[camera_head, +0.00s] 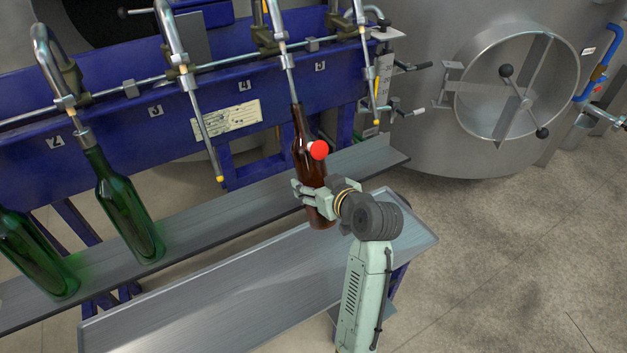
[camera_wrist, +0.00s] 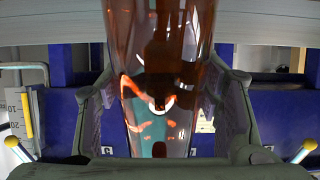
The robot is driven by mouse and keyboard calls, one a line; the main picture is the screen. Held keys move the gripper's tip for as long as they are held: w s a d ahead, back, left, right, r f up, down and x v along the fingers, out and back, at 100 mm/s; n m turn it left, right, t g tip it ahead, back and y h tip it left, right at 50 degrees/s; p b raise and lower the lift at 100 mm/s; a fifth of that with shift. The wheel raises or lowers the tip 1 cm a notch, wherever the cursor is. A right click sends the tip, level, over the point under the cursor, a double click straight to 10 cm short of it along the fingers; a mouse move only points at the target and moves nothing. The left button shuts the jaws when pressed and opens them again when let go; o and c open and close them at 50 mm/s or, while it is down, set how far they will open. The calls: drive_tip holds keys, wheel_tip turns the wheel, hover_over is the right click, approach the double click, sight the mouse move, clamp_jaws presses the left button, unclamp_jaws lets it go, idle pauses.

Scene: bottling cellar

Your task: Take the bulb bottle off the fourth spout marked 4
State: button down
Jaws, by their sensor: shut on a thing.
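The brown glass bottle (camera_head: 303,150) stands tilted under the fourth spout (camera_head: 290,75), by the plate marked 4 (camera_head: 245,86). The spout's lower end meets or enters the bottle's mouth. A red round spot with a white edge (camera_head: 318,150) shows on the bottle's right side. My gripper (camera_head: 312,192) is shut on the bottle's lower body. The bottle also fills the middle of the wrist view (camera_wrist: 160,60), between my fingers. Its base shows below my fingers by the shelf's front edge; I cannot tell whether it touches the shelf.
Green bottles stand at left, one under spout 2 (camera_head: 125,205), one nearer (camera_head: 35,255). Spouts 3 (camera_head: 203,130) and 5 (camera_head: 370,75) hang free with yellow tips. The grey shelf (camera_head: 225,205) runs below; a metal tray (camera_head: 200,305) lies in front, empty. A steel tank (camera_head: 430,140) stands right.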

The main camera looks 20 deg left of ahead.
drive_tip(key=shift+s+d+f+b, duration=1)
drive_tip(key=shift+f+b, duration=1.3)
drive_tip(key=shift+f, duration=0.7)
drive_tip(key=shift+s+d+f+b, duration=0.75)
drive_tip(key=shift+d+f+b, duration=0.45)
drive_tip(key=shift+f+b, duration=1.4)
drive_tip(key=f+p+v, duration=0.1)
drive_tip(key=p+v, duration=0.1)
drive_tip(key=v, duration=0.5)
drive_tip(key=shift+s+d+f, duration=0.15)
drive_tip(key=shift+s+d, duration=0.05)
